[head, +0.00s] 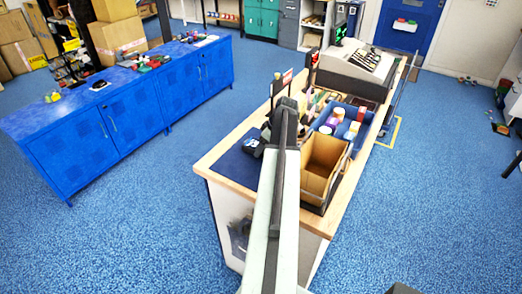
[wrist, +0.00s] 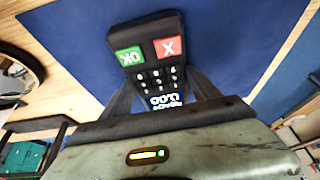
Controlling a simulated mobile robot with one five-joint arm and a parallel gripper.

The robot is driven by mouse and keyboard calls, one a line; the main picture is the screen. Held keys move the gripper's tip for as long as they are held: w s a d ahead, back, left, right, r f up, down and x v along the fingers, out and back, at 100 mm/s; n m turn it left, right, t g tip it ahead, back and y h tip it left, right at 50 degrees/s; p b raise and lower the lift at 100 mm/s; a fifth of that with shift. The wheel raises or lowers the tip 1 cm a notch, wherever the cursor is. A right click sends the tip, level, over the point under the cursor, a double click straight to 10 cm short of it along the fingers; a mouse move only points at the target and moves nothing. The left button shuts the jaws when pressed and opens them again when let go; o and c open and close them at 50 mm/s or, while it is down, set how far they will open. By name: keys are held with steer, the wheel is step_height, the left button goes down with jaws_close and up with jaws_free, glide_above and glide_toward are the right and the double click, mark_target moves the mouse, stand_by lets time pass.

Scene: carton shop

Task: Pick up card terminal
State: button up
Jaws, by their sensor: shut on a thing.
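The card terminal (wrist: 152,52) is black, with a green OK key, a red X key and several small dark keys. In the wrist view it is at the top middle, over a blue mat (wrist: 75,45). My gripper (wrist: 160,88) is shut on it, one finger along each side. Its lower end is partly hidden by my gripper body. In the head view the terminal (head: 251,145) shows as a small dark shape over the mat (head: 236,165) on the counter, just left of my arm. I cannot tell whether it touches the mat.
A brown open box (head: 325,158) and a blue tray (head: 352,118) with bottles stand right of my arm on the wooden counter (head: 217,152). A cash register (head: 356,62) is at the far end. Blue cabinets (head: 135,115) stand left, with clear floor between.

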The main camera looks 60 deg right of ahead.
step_height(320, 180, up, 10)
steer(key=p, duration=0.9)
steer(key=shift+p, duration=0.3)
steer(key=o, duration=1.1)
steer(key=shift+f, duration=0.1)
steer(key=shift+c, duration=0.2)
steer(key=c, duration=0.4)
